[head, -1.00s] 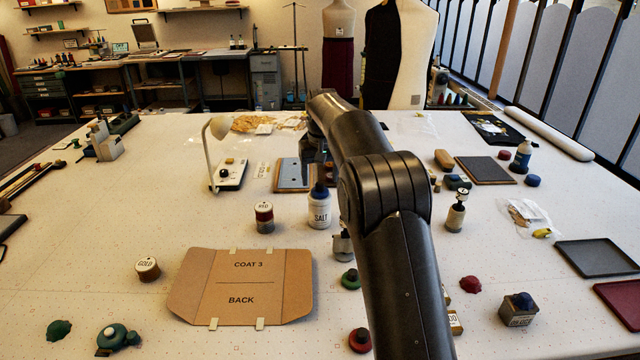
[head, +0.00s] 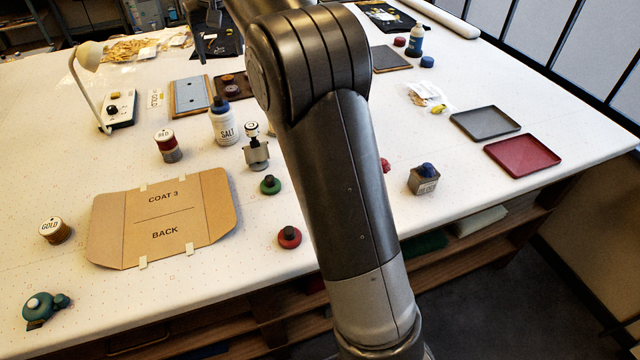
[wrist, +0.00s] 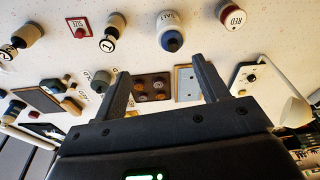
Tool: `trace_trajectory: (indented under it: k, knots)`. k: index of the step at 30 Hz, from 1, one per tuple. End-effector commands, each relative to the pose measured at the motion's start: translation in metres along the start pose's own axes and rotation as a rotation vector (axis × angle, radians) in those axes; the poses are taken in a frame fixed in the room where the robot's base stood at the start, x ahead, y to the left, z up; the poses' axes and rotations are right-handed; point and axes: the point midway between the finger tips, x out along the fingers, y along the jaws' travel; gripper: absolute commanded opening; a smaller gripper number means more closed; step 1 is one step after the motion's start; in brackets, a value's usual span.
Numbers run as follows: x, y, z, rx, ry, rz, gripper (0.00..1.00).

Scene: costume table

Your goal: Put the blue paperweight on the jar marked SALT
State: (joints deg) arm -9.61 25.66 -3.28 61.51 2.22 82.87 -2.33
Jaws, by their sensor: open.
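The jar marked SALT (head: 226,127), white with a dark label band, stands upright left of my arm. A dark blue rounded piece (head: 220,104) sits on its top; I cannot tell whether it is the paperweight or a stopper. The wrist view also shows the jar (wrist: 170,24) and the blue piece (wrist: 172,41). Other blue lumps are one (head: 427,62) near the bottle and one (head: 428,170) on a small grey box. My gripper (wrist: 162,78) is open with nothing between its fingers. It is beyond the jar, partly cut off in the head view.
A RED jar (head: 167,147) stands left of SALT; a small stamp-like stand (head: 256,152) is close on its right. The cardboard pattern (head: 161,217), lamp (head: 88,58), blue-grey board (head: 192,97) and red tray (head: 522,155) lie around.

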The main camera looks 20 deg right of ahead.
Motion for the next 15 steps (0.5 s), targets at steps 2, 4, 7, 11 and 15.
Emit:
trace_trajectory:
  k: [2, 4, 7, 11, 15]
  knots:
    - [-0.019, 0.007, 0.025, 0.015, 0.024, 0.000, 0.67]
    - [-0.030, 0.012, 0.047, 0.026, 0.043, 0.000, 0.67]
    - [-0.044, 0.018, 0.080, 0.041, 0.071, 0.001, 0.67]
    - [-0.056, 0.024, 0.126, 0.059, 0.107, 0.003, 0.67]
    - [-0.060, 0.028, 0.178, 0.078, 0.144, 0.008, 0.67]
